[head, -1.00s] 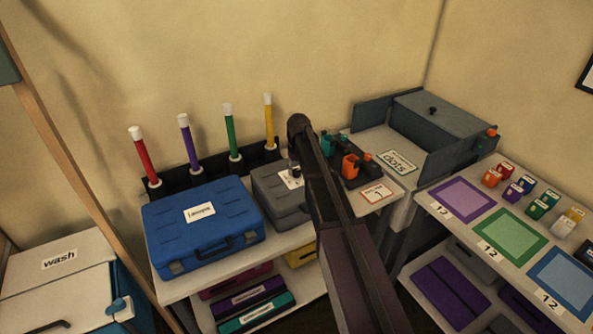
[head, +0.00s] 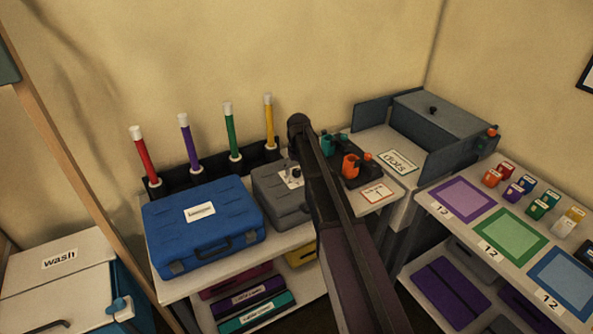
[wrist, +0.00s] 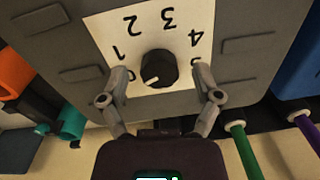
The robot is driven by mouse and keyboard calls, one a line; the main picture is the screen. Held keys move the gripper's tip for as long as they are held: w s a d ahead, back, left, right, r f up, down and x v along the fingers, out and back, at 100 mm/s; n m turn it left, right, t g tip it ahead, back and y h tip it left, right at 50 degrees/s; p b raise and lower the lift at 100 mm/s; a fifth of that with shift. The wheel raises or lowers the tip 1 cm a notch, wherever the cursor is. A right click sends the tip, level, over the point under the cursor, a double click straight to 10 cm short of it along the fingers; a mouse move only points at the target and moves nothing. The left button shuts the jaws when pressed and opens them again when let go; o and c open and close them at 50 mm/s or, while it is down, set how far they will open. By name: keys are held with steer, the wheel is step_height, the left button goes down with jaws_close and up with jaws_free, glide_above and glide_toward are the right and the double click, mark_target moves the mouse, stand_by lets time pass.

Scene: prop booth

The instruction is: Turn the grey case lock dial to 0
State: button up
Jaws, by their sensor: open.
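The grey case (head: 268,188) lies on the left table, right of the blue case. In the wrist view the case (wrist: 65,45) fills most of the picture. Its black round dial (wrist: 160,66) sits on a white plate (wrist: 108,30) numbered 0 to 5, seen upside down. The dial's white pointer aims to the lower left, close to the 0, which the left finger partly covers. My gripper (wrist: 161,76) is open, one finger on each side of the dial with gaps between. In the head view my arm hides part of the case and most of the gripper.
The blue case (head: 205,238) stands close by on the left. Behind the cases is a dark rack (head: 205,172) with coloured tubes. Right of my arm are an orange item (head: 350,165) and a card (head: 377,193). A grey box (head: 440,120) stands farther right.

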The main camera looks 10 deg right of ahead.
mark_target(298, 171)
steer(key=shift+m, duration=0.5)
steer(key=m, duration=0.3)
steer(key=shift+m, duration=0.3)
steer(key=m, duration=0.4)
steer(key=shift+m, duration=0.3)
step_height(298, 171, up, 14)
steer(key=p, duration=1.4)
steer(key=s+f+n+b, duration=0.2)
steer(key=s+f+b, duration=0.4)
steer(key=s, duration=0.4)
steer(key=s+f+n+b, duration=0.3)
steer(key=s+f+b, duration=0.3)
steer(key=s, duration=0.4)
steer(key=s+f+n+b, duration=0.2)
steer(key=s+f+b, duration=0.4)
steer(key=s, duration=0.4)
steer(key=shift+a, duration=0.4)
steer(key=shift+a, duration=0.1)
stand_by(0.4)
